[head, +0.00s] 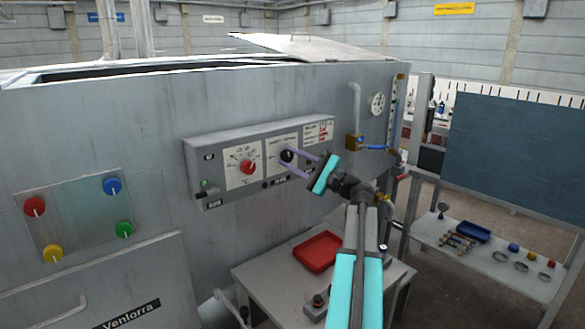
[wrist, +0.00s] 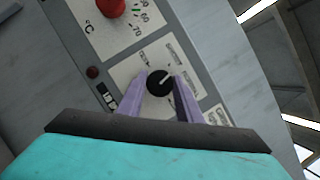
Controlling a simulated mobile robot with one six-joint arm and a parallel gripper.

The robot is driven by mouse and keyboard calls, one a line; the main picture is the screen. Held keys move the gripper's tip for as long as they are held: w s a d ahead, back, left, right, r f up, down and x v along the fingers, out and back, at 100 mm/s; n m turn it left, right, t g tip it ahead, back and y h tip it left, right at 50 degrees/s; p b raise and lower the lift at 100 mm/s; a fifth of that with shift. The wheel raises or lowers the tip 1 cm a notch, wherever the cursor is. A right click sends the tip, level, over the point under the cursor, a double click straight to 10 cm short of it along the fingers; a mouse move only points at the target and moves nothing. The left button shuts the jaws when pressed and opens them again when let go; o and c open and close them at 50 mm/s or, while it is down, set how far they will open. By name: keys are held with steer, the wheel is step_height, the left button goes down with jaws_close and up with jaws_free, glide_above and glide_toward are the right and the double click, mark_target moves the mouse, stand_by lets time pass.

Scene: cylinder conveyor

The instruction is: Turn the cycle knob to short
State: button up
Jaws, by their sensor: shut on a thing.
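The cycle knob is a black round knob (head: 287,156) with a white pointer line, on the right dial of a grey control panel (head: 225,146). It also shows in the wrist view (wrist: 159,83), between the finger tips. My gripper (head: 288,163) reaches the panel from the right, its two purple fingers shut on the knob, one on each side. In the wrist view, the white line points toward the upper right of the picture. The printed labels around the knob are too small to read surely, so I cannot tell which setting it points at.
A red temperature knob (head: 247,167) sits left on the panel, close to my fingers. A green switch (head: 204,184) is at the panel's lower left. Below stands a table with a red tray (head: 317,252). A pipe and gauge (head: 377,103) are at the right.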

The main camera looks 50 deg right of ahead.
steer(key=shift+n+g+y+b, duration=0.3)
steer(key=shift+n+g+b, duration=0.4)
steer(key=shift+n+b, duration=0.85)
steer(key=shift+n+p, duration=0.3)
steer(key=shift+n, duration=0.15)
steer(key=o, duration=1)
steer(key=shift+o, duration=0.2)
steer(key=shift+s, duration=0.1)
steer(key=b+v, duration=0.2)
steer(key=v, duration=1.1)
steer(key=shift+s, duration=0.35)
steer(key=shift+d+r, duration=0.1)
